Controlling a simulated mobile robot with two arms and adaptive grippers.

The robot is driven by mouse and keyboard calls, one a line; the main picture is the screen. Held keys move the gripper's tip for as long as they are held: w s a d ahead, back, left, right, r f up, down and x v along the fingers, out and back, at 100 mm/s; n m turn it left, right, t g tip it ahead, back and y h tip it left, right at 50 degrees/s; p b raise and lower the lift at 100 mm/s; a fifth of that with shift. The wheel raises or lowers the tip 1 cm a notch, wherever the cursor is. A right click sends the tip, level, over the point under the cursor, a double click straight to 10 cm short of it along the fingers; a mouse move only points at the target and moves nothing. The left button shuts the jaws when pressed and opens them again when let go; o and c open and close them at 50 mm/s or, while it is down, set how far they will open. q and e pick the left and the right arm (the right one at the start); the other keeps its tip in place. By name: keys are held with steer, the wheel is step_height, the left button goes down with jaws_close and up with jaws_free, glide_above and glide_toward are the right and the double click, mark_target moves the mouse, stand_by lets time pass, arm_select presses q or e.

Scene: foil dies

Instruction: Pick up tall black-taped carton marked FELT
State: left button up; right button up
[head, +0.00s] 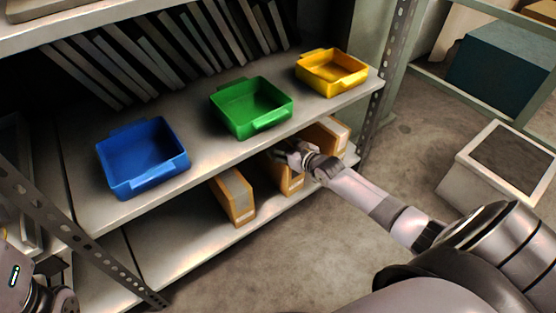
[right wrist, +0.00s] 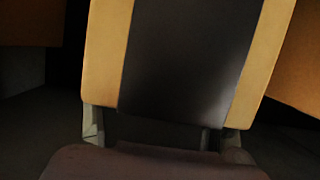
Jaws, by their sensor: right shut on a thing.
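The black-taped carton (right wrist: 105,50) fills the middle of the right wrist view, tan with a broad black band down its face. In the head view it appears to be the middle carton (head: 291,184) on the lower shelf, partly hidden by my right gripper (head: 294,156). In the right wrist view my right gripper (right wrist: 162,137) has one finger at each side of the carton and is shut on it. The carton's base seems to be at the shelf; I cannot tell whether it is lifted. No FELT lettering is readable. My left arm shows at the lower left, without its fingers.
A grey-taped carton (head: 233,196) stands to the left and another carton (head: 335,133) to the right, both close. The upper shelf, with blue (head: 143,157), green (head: 252,107) and yellow (head: 332,71) trays, overhangs them. The floor in front is clear.

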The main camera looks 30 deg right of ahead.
steer(key=shift+s+f, duration=0.1)
steer(key=shift+f, duration=0.15)
steer(key=c, duration=0.6)
steer(key=shift+d+r, duration=0.1)
steer(key=shift+c, duration=0.7)
steer(key=shift+r, duration=0.1)
